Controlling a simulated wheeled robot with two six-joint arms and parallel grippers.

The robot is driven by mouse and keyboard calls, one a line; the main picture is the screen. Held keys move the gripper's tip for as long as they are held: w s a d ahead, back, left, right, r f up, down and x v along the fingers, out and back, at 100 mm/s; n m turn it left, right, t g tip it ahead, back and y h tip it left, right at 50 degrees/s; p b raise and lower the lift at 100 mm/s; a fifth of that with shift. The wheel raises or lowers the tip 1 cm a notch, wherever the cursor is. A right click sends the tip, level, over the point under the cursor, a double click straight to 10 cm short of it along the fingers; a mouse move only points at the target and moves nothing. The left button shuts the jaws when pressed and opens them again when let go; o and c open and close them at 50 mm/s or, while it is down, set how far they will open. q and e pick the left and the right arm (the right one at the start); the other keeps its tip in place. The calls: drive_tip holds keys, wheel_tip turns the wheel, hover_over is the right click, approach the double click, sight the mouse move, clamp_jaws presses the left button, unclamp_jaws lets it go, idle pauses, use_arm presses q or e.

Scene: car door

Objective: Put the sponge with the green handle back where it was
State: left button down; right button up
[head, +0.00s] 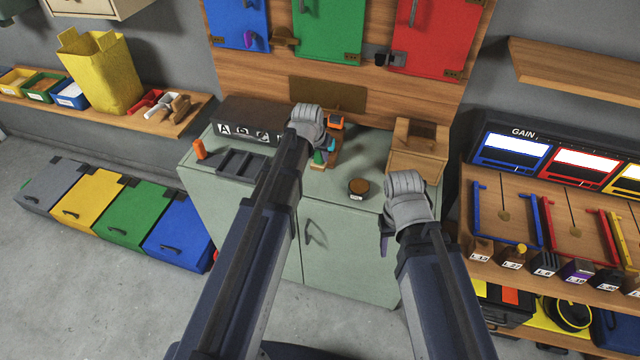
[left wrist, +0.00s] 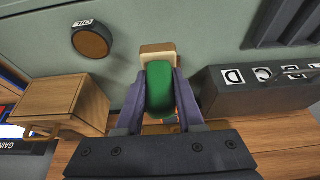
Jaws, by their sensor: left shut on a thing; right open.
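My left gripper (head: 322,157) is over the top of the pale green cabinet (head: 355,222). Its purple fingers (left wrist: 161,98) are shut on the green handle (left wrist: 160,88) of the sponge; a bit of green (head: 319,158) also shows in the head view. A tan and pale block (left wrist: 158,52) shows just beyond the handle; I cannot tell whether it is the sponge body or a support. A narrow brown wooden piece (head: 336,152) is beside the gripper, partly hidden by it. My right gripper (head: 385,245) is open and empty in front of the cabinet.
A round brown-topped tin (head: 358,188) and a wooden box (head: 418,150) stand to the right on the cabinet. A dark lettered box (head: 245,118), a black tray (head: 242,163) and an orange cylinder (head: 199,149) are at left. An orange item (head: 336,122) is behind my left gripper.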

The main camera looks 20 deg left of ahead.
sight(313, 162)
use_arm(q)
drive_tip(key=shift+f+b, duration=4.45)
drive_tip(key=shift+f, duration=0.3)
drive_tip(key=shift+f, duration=0.1)
drive_tip(key=shift+f, duration=0.15)
drive_tip(key=c, duration=0.5)
unclamp_jaws()
drive_tip(key=p+v, duration=1.1)
drive_tip(key=v, duration=0.1)
drive_tip(key=shift+r, duration=0.35)
drive_tip(key=s+d+m+g, duration=0.1)
drive_tip(key=s+d, duration=0.3)
drive_tip(key=s, duration=0.2)
drive_tip(key=s+d+f+m+g+y, duration=0.1)
drive_tip(key=s+d+g, duration=0.1)
drive_tip(key=s+d, duration=0.3)
drive_tip(key=s+d+m+g, duration=0.1)
drive_tip(key=s+d, duration=0.3)
drive_tip(key=s, duration=0.4)
drive_tip(key=shift+s+d+f+g+y, duration=0.2)
drive_tip(key=shift+f+g+y, duration=0.15)
drive_tip(key=shift+g, duration=0.15)
